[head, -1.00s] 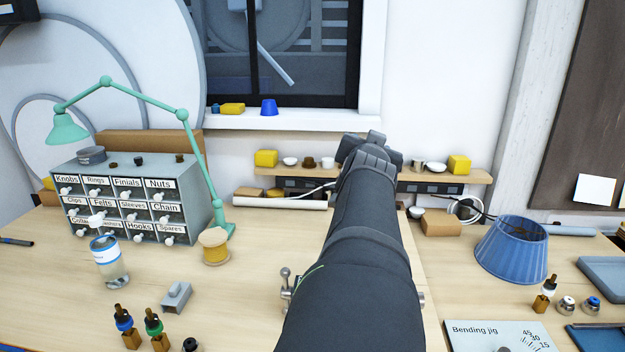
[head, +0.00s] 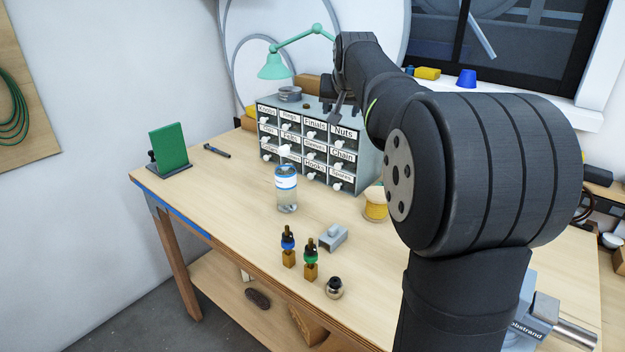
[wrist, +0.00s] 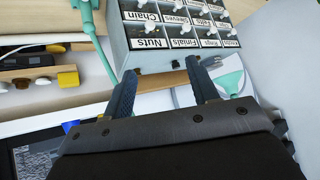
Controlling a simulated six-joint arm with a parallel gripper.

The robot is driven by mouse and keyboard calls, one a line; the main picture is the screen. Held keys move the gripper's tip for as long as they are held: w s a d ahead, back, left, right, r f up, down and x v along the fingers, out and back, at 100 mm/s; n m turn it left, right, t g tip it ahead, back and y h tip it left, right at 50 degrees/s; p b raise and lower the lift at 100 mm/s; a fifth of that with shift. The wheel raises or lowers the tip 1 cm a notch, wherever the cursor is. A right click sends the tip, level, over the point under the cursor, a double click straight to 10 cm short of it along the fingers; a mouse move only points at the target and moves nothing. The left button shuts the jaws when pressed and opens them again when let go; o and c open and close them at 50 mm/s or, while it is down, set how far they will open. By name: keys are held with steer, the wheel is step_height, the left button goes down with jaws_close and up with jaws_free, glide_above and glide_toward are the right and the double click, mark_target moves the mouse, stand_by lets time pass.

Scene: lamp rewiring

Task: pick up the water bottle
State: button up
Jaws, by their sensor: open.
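The water bottle (head: 287,194) is clear, with a blue and white label and a pale cap. It stands upright on the workbench (head: 240,215), in front of the labelled drawer cabinet (head: 371,150). My gripper (head: 333,106) is above the cabinet, behind and higher than the bottle in the head view. In the wrist view my gripper (wrist: 160,69) has its two fingers apart, with nothing held between them. The wrist view shows the cabinet upside down beyond the fingertips, and the bottle is not in that view.
A green lamp (head: 274,67) stands behind the cabinet. Dropper bottles (head: 310,262), a small grey block (head: 333,237) and a yellow spool (head: 375,204) are nearer the front. A green panel (head: 168,146) stands at the left. The bench left of the bottle is mostly clear.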

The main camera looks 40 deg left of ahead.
steer(key=n+g+h, duration=0.1)
steer(key=n+g, duration=0.1)
glide_toward(284, 148)
step_height(284, 148, up, 4)
steer(key=d, duration=0.2)
steer(key=s, duration=0.1)
steer(key=x, duration=1.2)
steer(key=shift+s, duration=0.1)
steer(key=x, duration=0.5)
steer(key=shift+s+f, duration=0.25)
steer(key=shift+s, duration=0.05)
jaws_close()
